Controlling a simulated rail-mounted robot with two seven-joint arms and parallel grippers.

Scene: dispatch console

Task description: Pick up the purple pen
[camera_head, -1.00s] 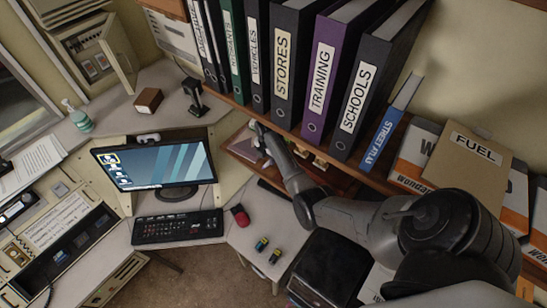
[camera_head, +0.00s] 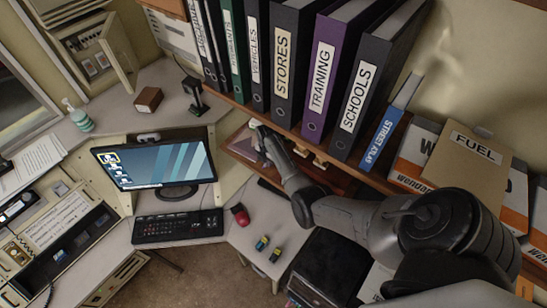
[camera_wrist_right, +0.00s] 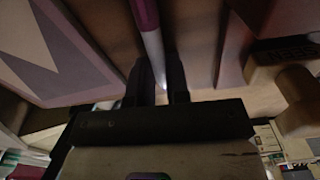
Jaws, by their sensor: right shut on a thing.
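The purple pen (camera_wrist_right: 150,32), purple at its upper part and white lower down, stands between the two dark fingers of my right gripper (camera_wrist_right: 160,84) in the right wrist view. The gripper is shut on the pen. In the head view my right gripper (camera_head: 259,136) is at the shelf below the binders, and I cannot make out the pen there. My left gripper is not in view.
Labelled binders (camera_head: 325,75) stand in a row just above my right gripper. A monitor (camera_head: 155,163), black keyboard (camera_head: 178,229) and red mouse (camera_head: 240,214) are on the desk to its left. Wooden stamps (camera_wrist_right: 297,100) hang close by in the wrist view.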

